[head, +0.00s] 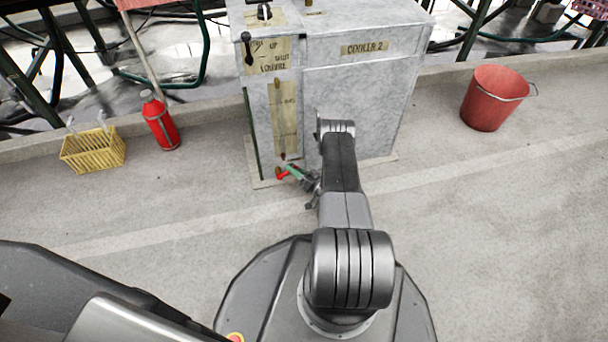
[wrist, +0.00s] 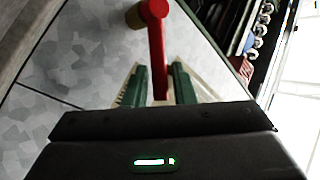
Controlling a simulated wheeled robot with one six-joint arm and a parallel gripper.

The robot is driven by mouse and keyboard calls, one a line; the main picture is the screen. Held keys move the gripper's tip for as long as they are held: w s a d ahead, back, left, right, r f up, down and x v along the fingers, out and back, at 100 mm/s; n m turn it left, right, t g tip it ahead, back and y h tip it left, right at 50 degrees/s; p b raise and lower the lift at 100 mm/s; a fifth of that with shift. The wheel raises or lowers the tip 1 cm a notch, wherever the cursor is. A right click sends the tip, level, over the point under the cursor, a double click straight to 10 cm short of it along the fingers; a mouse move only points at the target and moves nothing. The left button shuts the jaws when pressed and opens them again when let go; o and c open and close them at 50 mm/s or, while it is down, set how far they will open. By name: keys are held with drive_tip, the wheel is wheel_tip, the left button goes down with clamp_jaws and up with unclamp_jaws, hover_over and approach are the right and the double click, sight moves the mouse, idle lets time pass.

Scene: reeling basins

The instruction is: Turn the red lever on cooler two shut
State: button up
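Cooler two is the grey cabinet (head: 350,85) with a "COOLER 2" label, in the middle of the head view. Its red lever (head: 282,176) sits low on the front, near the bottom left, and my gripper (head: 293,172) is right at it. In the wrist view the red lever (wrist: 156,50) runs from a round pivot at the top down between the two green fingers of my gripper (wrist: 160,88). The fingers are parted, one on each side of the lever's free end, with narrow gaps showing. My arm hides part of the cabinet's front.
A black lever (head: 247,48) sits higher on the cabinet's front. A red bottle (head: 160,122) and a yellow basket (head: 93,150) stand on the floor at left, a red bucket (head: 492,98) at right. The floor in front is clear.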

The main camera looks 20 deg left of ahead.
drive_tip(key=r+v, duration=0.3)
drive_tip(key=v, duration=1.1)
drive_tip(key=shift+s+d+f, duration=0.15)
drive_tip(key=shift+d+f, duration=0.2)
drive_tip(key=shift+d, duration=0.1)
drive_tip(key=shift+c, duration=0.4)
